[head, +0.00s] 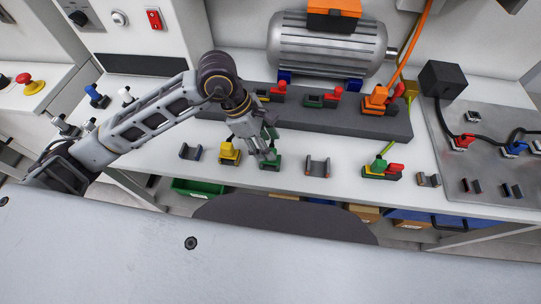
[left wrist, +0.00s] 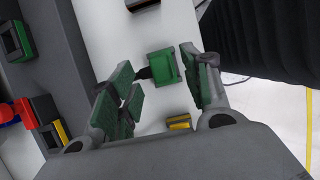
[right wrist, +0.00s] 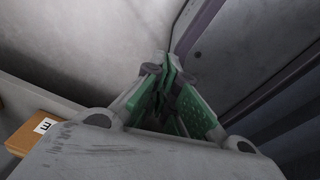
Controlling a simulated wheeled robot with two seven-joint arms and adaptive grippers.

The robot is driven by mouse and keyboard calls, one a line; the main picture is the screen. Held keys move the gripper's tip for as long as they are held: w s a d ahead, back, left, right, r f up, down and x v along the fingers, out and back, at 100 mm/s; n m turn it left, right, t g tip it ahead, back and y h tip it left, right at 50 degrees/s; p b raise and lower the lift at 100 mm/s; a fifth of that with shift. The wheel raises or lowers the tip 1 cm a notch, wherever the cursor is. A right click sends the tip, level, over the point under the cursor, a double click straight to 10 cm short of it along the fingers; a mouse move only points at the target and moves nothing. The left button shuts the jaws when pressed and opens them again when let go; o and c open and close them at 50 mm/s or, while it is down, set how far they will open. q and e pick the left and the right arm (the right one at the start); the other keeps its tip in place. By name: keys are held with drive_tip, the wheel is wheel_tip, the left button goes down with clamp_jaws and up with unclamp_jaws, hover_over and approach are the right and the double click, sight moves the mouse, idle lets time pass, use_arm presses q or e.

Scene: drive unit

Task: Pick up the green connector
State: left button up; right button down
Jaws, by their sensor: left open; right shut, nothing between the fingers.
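The green connector (head: 271,164) stands on the white bench top in the head view, partly covered by my left gripper. In the left wrist view the green connector (left wrist: 166,66) lies between and beyond the fingertips. My left gripper (head: 262,150) is open just over it, pointing down; its green-padded fingers (left wrist: 158,85) are spread in the left wrist view. I cannot tell whether they touch the connector. My right gripper (right wrist: 168,75) is shut and empty in its own wrist view, and is out of the head view.
A yellow connector (head: 229,153) stands close to the left of the left gripper. An empty holder (head: 317,167) is to the right. The dark rail (head: 345,123) with connectors lies behind.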

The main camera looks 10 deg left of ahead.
use_arm(q)
drive_tip(key=shift+p+x, duration=0.35)
drive_tip(key=shift+x, duration=1.25)
drive_tip(key=shift+f, duration=0.65)
use_arm(e)
drive_tip(key=shift+w+a+r, duration=0.45)
drive_tip(key=shift+w+a, duration=0.2)
drive_tip(key=shift+a, duration=0.15)
drive_tip(key=shift+s+d, duration=0.1)
drive_tip(key=shift+s, duration=0.1)
use_arm(q)
drive_tip(key=c, duration=0.5)
clamp_jaws()
use_arm(e)
drive_tip(key=shift+s, duration=0.25)
